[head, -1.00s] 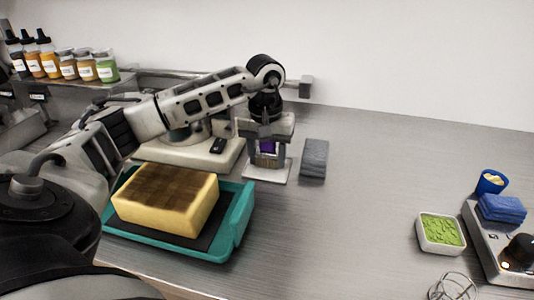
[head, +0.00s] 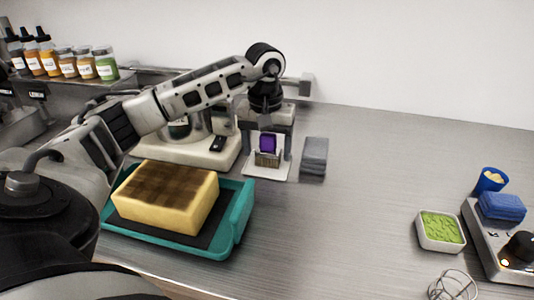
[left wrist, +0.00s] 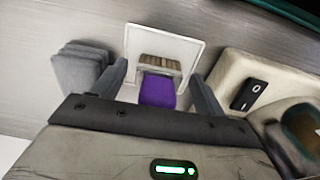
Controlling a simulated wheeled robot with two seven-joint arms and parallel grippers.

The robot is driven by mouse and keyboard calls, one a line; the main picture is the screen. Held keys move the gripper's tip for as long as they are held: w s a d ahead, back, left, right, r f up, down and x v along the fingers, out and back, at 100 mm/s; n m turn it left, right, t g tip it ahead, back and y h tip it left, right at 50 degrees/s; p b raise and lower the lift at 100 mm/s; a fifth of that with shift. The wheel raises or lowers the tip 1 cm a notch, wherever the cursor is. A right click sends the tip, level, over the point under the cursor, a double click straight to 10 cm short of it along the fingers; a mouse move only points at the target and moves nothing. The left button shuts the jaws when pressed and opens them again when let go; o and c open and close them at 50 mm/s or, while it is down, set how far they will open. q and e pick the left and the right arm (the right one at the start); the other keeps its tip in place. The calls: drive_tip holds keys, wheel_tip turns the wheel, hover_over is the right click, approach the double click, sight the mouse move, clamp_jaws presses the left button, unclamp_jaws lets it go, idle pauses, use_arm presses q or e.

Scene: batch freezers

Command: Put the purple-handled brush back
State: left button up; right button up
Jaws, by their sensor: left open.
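The brush has a purple handle (head: 267,141) and tan bristles that point down. It stands over a white plate (head: 281,171) towards the back of the counter. In the left wrist view the purple handle (left wrist: 157,92) lies between my fingers, with the bristles (left wrist: 161,66) over the white plate. My left gripper (head: 268,156) is open, its fingers on either side of the brush with visible gaps. Whether the bristles rest on the plate is hard to tell. My right gripper is not in view.
A grey folded cloth stack (head: 314,150) sits just right of the plate. A pale machine base (head: 190,153) is on its left. A teal tray (head: 238,225) with a yellow cake block (head: 160,205) is in front. The middle of the counter is clear.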

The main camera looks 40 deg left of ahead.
use_arm(q)
drive_tip(key=r, duration=1)
drive_tip(key=shift+s, duration=0.2)
